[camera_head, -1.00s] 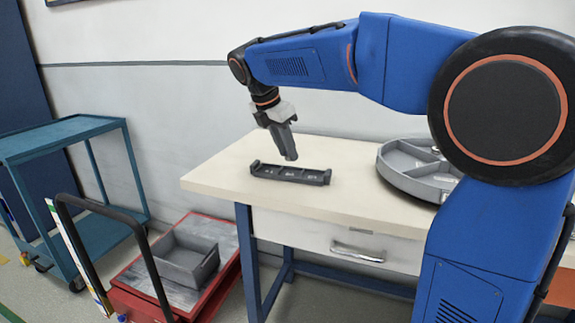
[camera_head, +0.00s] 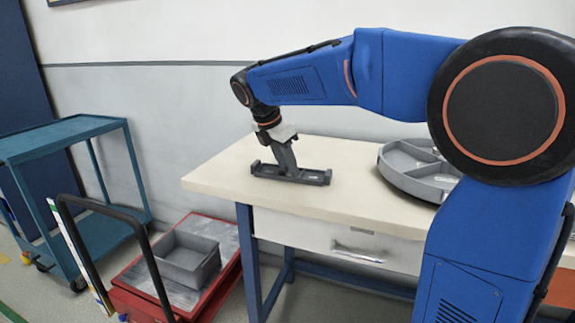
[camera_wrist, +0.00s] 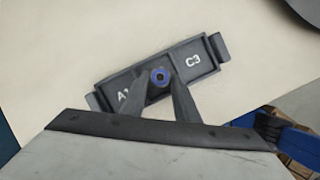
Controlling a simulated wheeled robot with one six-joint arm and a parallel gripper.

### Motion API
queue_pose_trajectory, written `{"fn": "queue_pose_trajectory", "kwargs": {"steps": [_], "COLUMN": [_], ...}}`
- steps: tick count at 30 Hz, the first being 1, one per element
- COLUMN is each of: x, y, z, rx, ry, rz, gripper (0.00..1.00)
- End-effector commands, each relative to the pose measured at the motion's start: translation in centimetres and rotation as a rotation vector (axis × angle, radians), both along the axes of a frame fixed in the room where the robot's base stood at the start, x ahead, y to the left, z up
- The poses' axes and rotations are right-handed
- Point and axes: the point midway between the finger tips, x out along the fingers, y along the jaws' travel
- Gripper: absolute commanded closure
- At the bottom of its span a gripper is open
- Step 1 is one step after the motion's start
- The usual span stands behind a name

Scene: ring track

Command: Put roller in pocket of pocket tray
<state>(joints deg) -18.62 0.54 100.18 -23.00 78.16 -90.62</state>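The pocket tray (camera_head: 311,176) is a long dark grey holder with end lugs on the light table. In the wrist view the tray (camera_wrist: 205,47) shows pocket labels C3 at right and A1, partly covered, at left. The roller (camera_wrist: 160,77), seen end-on as a small blue ring with a dark centre, is at the middle pocket. My gripper (camera_wrist: 160,80) has its two fingers closed in on either side of the roller. In the head view my gripper (camera_head: 290,174) reaches down into the tray's middle. Whether the roller touches the pocket floor is hidden.
A round grey divided tray (camera_head: 418,172) stands at the table's right, near my arm. The table (camera_head: 222,178) is clear around the pocket tray. A red cart (camera_head: 215,275) with a grey bin (camera_head: 186,258) and a teal trolley (camera_head: 65,138) stand at the left.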

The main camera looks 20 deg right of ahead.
Motion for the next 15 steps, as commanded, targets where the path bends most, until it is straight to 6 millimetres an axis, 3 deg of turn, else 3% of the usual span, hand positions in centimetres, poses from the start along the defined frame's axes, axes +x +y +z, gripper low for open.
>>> {"fn": "queue_pose_trajectory", "kwargs": {"steps": [8, 15], "x": [0.0, -0.5], "y": [0.2, 1.5], "z": [0.6, 4.0], "rx": [0.001, 0.001], "ry": [-0.002, -0.003], "rz": [0.001, 0.002], "gripper": [0.56, 0.56]}}
